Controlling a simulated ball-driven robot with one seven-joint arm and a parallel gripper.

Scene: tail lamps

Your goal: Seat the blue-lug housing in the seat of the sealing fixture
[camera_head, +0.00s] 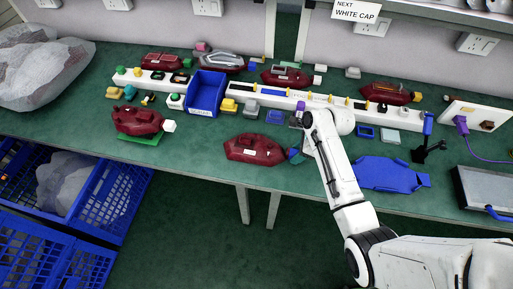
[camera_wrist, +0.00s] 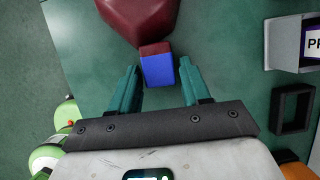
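The blue-lug housing (camera_head: 255,150) is a dark red moulded body lying near the front edge of the green bench, left of my arm. In the wrist view part of its red body (camera_wrist: 140,14) shows at the top, with the blue lug (camera_wrist: 158,70) pointing toward me. My gripper (camera_wrist: 158,68) is open, its teal fingers on either side of the lug with small gaps. In the head view my gripper (camera_head: 296,156) is at the housing's right end, partly hidden by my arm. A flat blue holder (camera_head: 390,174) lies right of my arm; I cannot tell whether it is the sealing fixture.
Another red housing (camera_head: 138,120) sits on a green plate at left. More red housings stand along the back, beside a blue bin (camera_head: 206,92) and a white rail (camera_head: 270,98). A black stand (camera_head: 428,150) and a grey box (camera_head: 484,188) are at right.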

